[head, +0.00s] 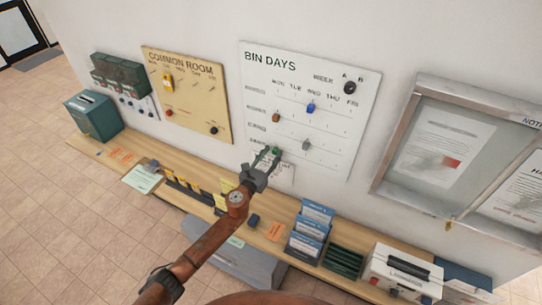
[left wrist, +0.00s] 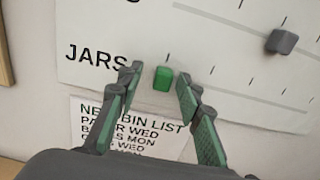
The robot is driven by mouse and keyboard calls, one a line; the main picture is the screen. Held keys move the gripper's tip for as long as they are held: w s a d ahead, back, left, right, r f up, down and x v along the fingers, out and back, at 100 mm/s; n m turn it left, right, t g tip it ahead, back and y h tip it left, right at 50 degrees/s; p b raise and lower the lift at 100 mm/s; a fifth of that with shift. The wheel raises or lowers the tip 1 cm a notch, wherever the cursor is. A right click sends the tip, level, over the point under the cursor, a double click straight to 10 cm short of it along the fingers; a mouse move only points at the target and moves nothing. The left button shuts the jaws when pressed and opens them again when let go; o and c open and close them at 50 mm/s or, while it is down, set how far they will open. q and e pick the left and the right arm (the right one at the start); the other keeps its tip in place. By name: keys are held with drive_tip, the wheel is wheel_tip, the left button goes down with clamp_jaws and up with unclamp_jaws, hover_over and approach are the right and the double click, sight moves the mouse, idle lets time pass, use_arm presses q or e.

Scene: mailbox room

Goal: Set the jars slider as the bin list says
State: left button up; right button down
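The green jars slider (left wrist: 163,78) stands beside the word JARS on the white bin days board (head: 258,75), at the left end of its row. It also shows in the head view (head: 276,150). My left gripper (left wrist: 157,84) is open, with one finger on each side of the green knob; a gap shows on both sides, wider on the left. It also shows in the head view (head: 266,160). The bin list (left wrist: 110,112) hangs below. My right gripper is not in view.
A grey slider (left wrist: 281,41), a blue slider (head: 310,108) and a brown slider (head: 276,118) sit on the rows above. A black week knob (head: 350,88) is at the board's top right. A wooden shelf (head: 200,190) with trays and papers runs below.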

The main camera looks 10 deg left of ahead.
use_arm(q)
drive_tip(key=v, duration=1.2)
drive_tip(key=shift+a, duration=0.1)
